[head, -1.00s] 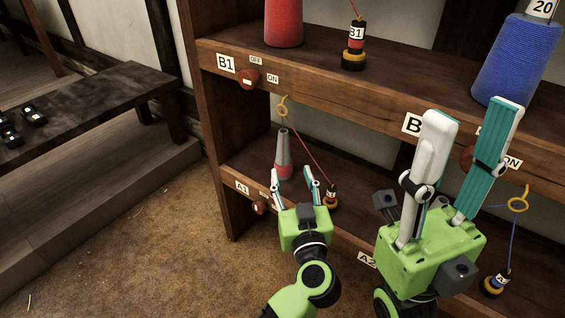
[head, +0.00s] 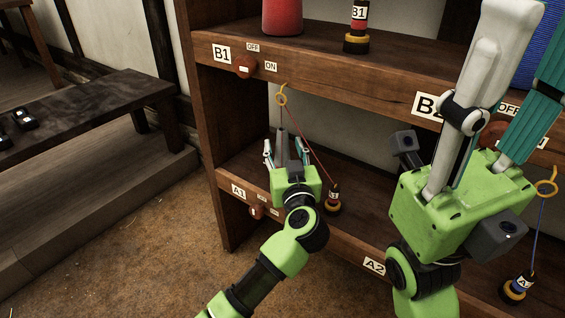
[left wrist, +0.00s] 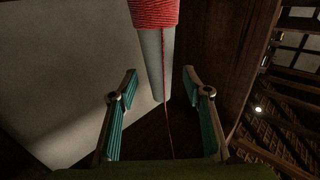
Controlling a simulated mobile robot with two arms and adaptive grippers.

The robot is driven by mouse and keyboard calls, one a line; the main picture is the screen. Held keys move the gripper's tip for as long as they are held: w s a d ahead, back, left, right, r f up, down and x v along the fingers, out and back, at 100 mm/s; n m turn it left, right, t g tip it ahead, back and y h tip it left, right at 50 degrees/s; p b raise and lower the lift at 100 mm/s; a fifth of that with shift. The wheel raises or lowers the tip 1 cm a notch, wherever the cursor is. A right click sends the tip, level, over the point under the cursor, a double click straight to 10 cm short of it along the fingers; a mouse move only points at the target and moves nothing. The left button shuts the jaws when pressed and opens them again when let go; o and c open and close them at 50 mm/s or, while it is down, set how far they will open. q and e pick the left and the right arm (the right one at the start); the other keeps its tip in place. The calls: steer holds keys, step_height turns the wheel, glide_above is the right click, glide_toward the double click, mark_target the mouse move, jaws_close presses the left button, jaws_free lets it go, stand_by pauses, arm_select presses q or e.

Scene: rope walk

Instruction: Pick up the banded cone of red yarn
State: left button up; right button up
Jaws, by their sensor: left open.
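A cone with a grey upper part and red yarn at its base (head: 282,147) stands on the lower shelf by label A1. My left gripper (head: 287,152) is open in front of it, one finger to each side, and hides its red part. In the left wrist view, the red winding (left wrist: 154,14) shows at the top edge, with the bare grey tube below it, between and beyond my left gripper's spread fingers (left wrist: 160,82). Contact cannot be told. My right gripper (head: 520,50) stands large in the right foreground, its fingers apart and empty, tips near the top edge.
A red cone (head: 283,15) and a black-and-red weight (head: 357,28) stand on the upper shelf.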

arm_select(q)
steer(key=shift+w+a+b, duration=0.2)
steer(key=shift+w+b, duration=0.5)
steer(key=shift+w, duration=0.6)
steer(key=shift+c, duration=0.5)
steer(key=c, duration=1)
steer(key=shift+r+p, duration=0.15)
steer(key=shift+p, duration=0.15)
